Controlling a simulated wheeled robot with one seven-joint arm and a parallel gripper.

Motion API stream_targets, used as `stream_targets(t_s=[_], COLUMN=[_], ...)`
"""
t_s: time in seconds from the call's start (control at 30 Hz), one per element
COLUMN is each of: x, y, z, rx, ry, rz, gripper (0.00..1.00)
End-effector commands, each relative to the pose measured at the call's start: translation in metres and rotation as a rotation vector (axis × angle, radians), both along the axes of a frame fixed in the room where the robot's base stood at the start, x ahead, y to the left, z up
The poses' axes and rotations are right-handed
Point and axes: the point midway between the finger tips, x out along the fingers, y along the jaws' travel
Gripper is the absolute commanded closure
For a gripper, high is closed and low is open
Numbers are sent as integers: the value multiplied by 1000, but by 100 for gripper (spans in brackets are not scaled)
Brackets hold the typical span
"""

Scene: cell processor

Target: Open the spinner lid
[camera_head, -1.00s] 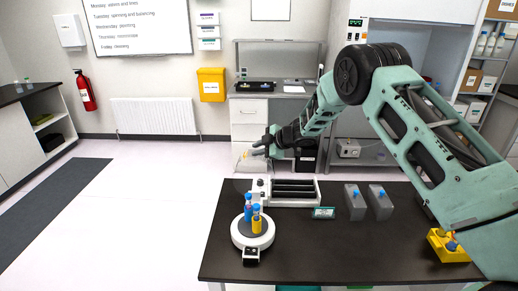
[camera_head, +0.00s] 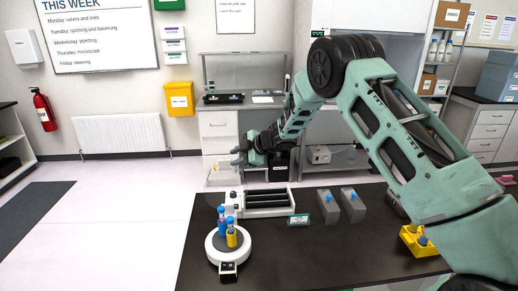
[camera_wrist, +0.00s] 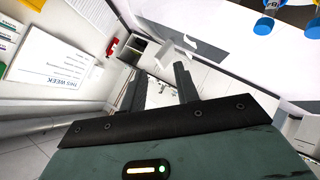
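The spinner (camera_head: 213,250) is a round white device with a dark top at the front left of the black table. Blue and yellow tubes with blue caps (camera_head: 230,225) stand upright in it. I cannot make out a clear lid over it; a see-through one may be hard to see. My gripper (camera_head: 240,157) is above and beyond the spinner, past the table's far edge, apart from it. In the wrist view my gripper (camera_wrist: 158,82) has its two fingers spread with nothing between them. Blue tube caps (camera_wrist: 264,26) show at the upper right there.
A white rack with dark rollers (camera_head: 265,203) stands just behind the spinner. Two grey blocks with blue knobs (camera_head: 340,206), a small sign (camera_head: 298,220) and a yellow holder (camera_head: 415,243) are to the right. The front middle of the black table (camera_head: 310,260) is clear.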

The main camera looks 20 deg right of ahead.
Motion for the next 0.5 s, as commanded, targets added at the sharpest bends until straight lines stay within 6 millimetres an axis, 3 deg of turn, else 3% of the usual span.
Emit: stream_targets(t_s=[0.5], x=[-71], y=[-57], z=[65], rx=[5], ry=[-8], rz=[3], gripper=[69])
